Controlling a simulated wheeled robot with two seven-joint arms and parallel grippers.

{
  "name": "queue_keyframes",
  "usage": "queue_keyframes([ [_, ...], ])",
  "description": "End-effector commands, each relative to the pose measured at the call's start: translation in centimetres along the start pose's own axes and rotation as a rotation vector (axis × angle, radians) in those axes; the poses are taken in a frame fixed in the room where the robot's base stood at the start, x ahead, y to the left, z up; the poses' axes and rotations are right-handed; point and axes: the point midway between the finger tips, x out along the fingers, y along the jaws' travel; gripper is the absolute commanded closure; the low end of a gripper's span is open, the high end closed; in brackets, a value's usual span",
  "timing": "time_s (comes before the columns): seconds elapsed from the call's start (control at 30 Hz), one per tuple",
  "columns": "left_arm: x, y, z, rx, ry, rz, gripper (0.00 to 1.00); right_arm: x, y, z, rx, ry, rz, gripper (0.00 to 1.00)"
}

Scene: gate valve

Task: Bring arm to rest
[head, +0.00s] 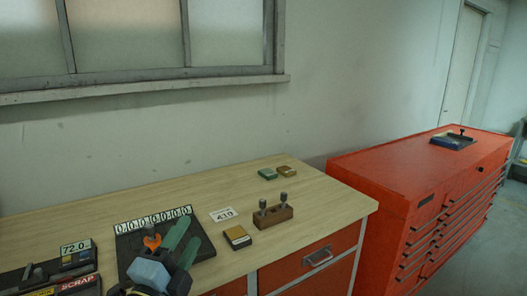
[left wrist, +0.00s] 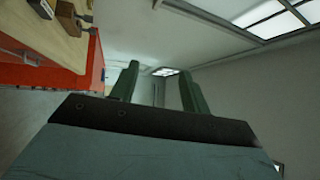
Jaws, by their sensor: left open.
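My left gripper (head: 188,230) comes in at the bottom left of the head view. Its two green fingers are apart with nothing between them, in front of a dark board on the wooden workbench (head: 100,214). In the left wrist view the open fingers of the left gripper (left wrist: 157,75) point toward the wall and ceiling, with empty air between them. I cannot tell the exact height of the gripper above the bench. My right gripper shows in neither view. No gate valve can be made out clearly.
The dark board (head: 202,246) bears a row of number tags and an orange part (head: 152,242). A wooden block with two metal pegs (head: 273,214), small boxes (head: 237,237) and a "43.0" card (head: 223,215) lie rightward. A red tool cabinet (head: 390,180) stands beyond. A scrap tray (head: 78,284) is left.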

Motion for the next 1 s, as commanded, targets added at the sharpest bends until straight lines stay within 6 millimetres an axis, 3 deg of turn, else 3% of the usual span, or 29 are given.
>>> queue_keyframes([
  [0.1, -4.5, 5.8, 3.3, -0.329, -0.242, 0.238, 0.53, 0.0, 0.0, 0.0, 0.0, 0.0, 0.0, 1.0],
  [0.17, -7.4, 8.6, 4.5, -0.482, -0.37, 0.354, 0.53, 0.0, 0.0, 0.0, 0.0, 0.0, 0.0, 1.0],
  [0.3, -15.0, 14.1, 5.4, -0.781, -0.664, 0.593, 0.53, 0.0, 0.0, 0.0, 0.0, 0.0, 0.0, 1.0],
  [0.5, -24.5, 17.8, 4.3, -1.038, -0.999, 0.831, 0.53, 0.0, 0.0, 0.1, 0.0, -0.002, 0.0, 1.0],
  [0.73, -33.4, 18.8, 1.9, -1.206, -1.32, 1.033, 0.53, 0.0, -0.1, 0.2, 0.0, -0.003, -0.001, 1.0],
  [1.0, -33.4, 26.6, 2.8, -1.184, -1.323, 1.053, 0.53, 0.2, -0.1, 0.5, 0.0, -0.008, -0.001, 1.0],
])
